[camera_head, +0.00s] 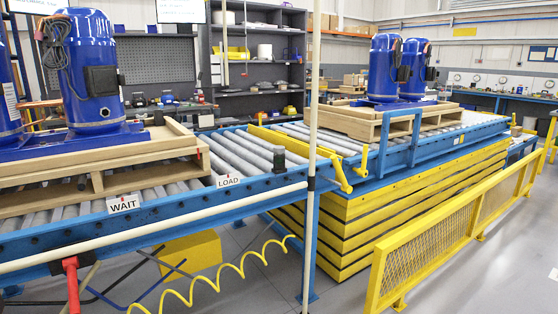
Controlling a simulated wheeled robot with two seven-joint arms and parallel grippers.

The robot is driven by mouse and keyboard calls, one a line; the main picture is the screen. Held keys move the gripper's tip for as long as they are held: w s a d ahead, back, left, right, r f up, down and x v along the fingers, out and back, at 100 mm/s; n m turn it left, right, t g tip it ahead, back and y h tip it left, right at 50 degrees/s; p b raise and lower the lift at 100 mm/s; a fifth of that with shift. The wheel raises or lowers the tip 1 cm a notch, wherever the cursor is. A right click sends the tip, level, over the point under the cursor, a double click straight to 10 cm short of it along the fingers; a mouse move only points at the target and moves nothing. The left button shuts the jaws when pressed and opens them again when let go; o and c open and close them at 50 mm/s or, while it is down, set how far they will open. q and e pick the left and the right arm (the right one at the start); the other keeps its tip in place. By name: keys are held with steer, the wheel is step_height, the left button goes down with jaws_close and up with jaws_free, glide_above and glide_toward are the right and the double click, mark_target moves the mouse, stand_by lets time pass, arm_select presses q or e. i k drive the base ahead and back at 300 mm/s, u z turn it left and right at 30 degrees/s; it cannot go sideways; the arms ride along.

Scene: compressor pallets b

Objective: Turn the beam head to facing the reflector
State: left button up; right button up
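A small dark upright block (279,158) stands on the near blue rail of the roller conveyor (245,187), just right of the LOAD sign (228,181). It may be the beam head, but it is too small to tell which way its face points. I cannot make out a reflector for certain; the far rail is partly hidden behind a loaded pallet. Neither of my grippers shows in the head view.
Blue compressors (88,70) stand on a wooden pallet (120,172) at left, with more on a pallet (350,121) farther right. A white upright pole (312,120) crosses in front. Yellow mesh fencing (425,255) stands at right. Bare rollers show between the pallets.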

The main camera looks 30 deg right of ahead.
mark_target(279, 156)
steer(key=z, duration=0.4)
steer(key=i, duration=0.4)
steer(key=z, duration=0.85)
steer(key=i, duration=1)
